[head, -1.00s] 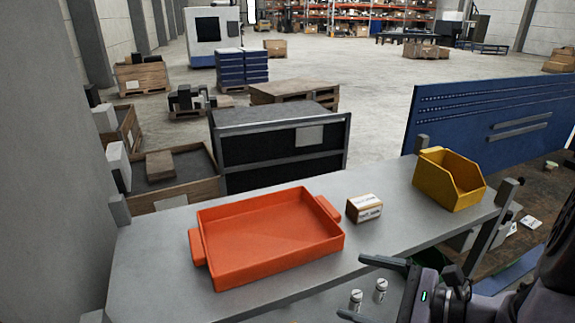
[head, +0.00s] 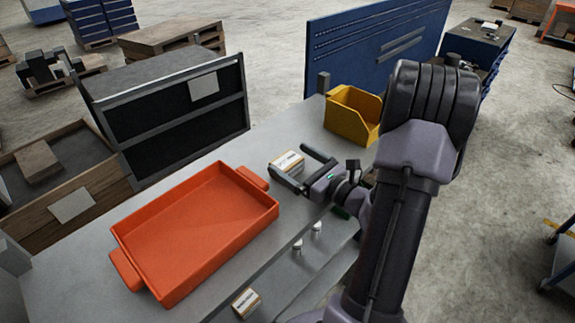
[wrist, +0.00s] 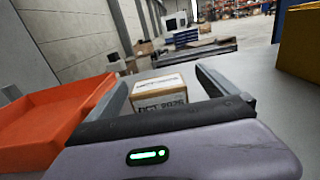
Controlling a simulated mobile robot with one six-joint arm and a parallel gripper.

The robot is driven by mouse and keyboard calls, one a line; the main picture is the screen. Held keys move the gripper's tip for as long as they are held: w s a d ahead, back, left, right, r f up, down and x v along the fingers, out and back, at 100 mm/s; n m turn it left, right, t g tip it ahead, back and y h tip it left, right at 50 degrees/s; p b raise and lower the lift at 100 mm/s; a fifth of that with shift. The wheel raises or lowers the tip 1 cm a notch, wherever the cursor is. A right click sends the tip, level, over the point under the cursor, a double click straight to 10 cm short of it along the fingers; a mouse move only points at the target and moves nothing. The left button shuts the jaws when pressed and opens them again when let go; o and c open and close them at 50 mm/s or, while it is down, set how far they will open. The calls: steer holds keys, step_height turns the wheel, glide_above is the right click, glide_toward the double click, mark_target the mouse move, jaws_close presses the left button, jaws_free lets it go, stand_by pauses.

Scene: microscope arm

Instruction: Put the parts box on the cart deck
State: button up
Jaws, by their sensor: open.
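A small cardboard box with a white printed label (head: 287,160) sits on the grey deck (head: 85,285), between the orange tray and the yellow bin. It also shows in the wrist view (wrist: 160,88), where its lower part is hidden behind my gripper's body. My gripper (head: 288,163) is open, low over the deck, with one finger on each side of this box near the fingertips. In the wrist view a gap shows between the box and the right finger; whether the left finger touches it I cannot tell. A second small labelled box (head: 246,303) lies on a lower level at the front.
The orange tray (head: 200,235) stands to the left of my gripper. The yellow bin (head: 353,115) is at the deck's far right, before a blue panel (head: 375,55). Two small white cylinders (head: 298,247) stand at the front. A dark cabinet (head: 170,105) stands behind the deck.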

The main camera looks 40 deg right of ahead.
steer(key=w, duration=0.3)
steer(key=w+a, duration=0.1)
steer(key=w, duration=0.1)
steer(key=shift+f+p, duration=0.3)
steer(key=shift+s, duration=0.1)
steer(key=shift+c, duration=0.9)
steer(key=c, duration=0.7)
steer(key=shift+r, duration=0.1)
steer(key=c, duration=1.2)
